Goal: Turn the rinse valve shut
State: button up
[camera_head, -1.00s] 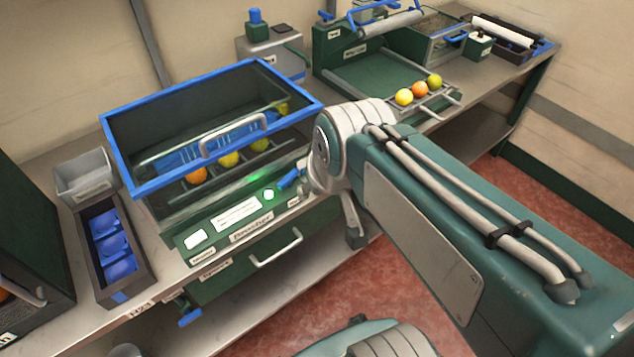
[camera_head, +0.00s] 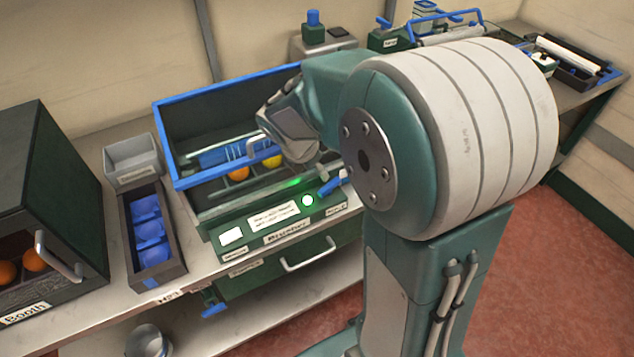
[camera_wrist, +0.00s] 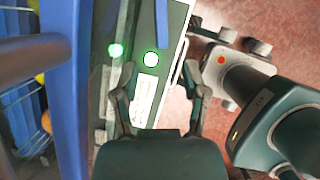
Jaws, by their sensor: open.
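A blue lever (camera_head: 334,185), which looks like the rinse valve, sits at the right end of the brusher's green front panel (camera_head: 240,218), beside a lit green button (camera_head: 307,200). The label near it is too small to read. In the wrist view a blue bar (camera_wrist: 168,22), which may be this lever, lies ahead of my fingers, past the green-lit button (camera_wrist: 151,87). My gripper (camera_wrist: 160,88) is open and empty, its fingers apart over the panel. In the head view my arm hides the gripper's fingers.
The brusher's blue-framed lid (camera_head: 166,140) stands raised, with fruit inside; its blue edge (camera_wrist: 70,90) runs close left of my gripper. A second blue handle (camera_head: 214,308) sits below the panel. A tray of blue cups (camera_head: 133,235) and a booth (camera_head: 50,150) stand left.

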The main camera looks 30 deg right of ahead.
aim_at(326, 186)
jog(key=x, duration=1)
jog(key=shift+d+f, duration=0.1)
jog(key=shift+f, duration=0.25)
grip_shut()
